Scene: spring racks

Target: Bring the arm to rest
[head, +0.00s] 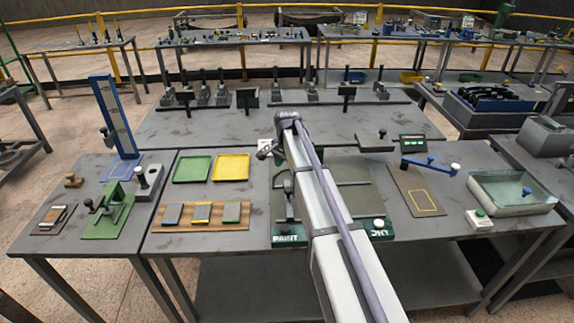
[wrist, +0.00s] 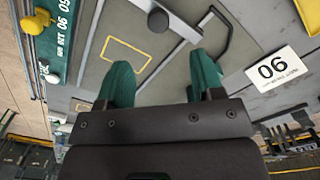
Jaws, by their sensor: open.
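My arm (head: 335,225) reaches from the bottom of the head view up to the middle of the table, and my gripper cannot be made out clearly there. In the wrist view my gripper (wrist: 163,78) shows two green fingers spread well apart, with nothing between them. Beyond the fingers lie a grey surface with a yellow outlined rectangle (wrist: 126,54), a dark round knob (wrist: 158,20) and a dark bent handle (wrist: 228,30). No finger visibly touches anything.
Left of my arm are a green tray (head: 193,169), a yellow tray (head: 231,167) and a wooden board (head: 170,226) with three blocks. A blue tower (head: 112,118) stands far left. A pale basin (head: 512,205) is at right. A white "06" sign (wrist: 278,67) shows in the wrist view.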

